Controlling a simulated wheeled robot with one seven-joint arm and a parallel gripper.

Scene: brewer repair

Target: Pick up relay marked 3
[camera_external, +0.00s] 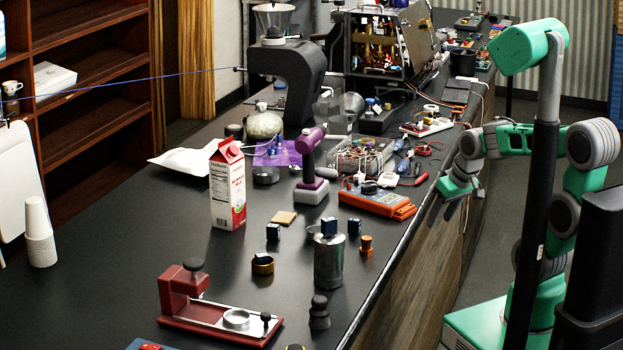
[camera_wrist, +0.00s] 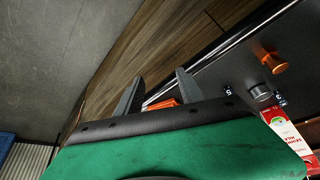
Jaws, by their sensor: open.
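Several small dark-blue relay blocks are on the black bench in the external view. In the wrist view one relay (camera_wrist: 228,90) shows a white mark like a 5. Another relay (camera_wrist: 280,99) has a mark too small to read surely. My gripper (camera_external: 440,208) is open and empty beside the bench's front edge, apart from every relay; its fingers also show in the wrist view (camera_wrist: 159,82).
A metal cylinder (camera_external: 329,264), orange spool (camera_external: 366,245), red-and-white carton (camera_external: 227,190) and dark knobbed tamper (camera_external: 319,313) stand around the relays. A red press (camera_external: 187,291) is in front.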

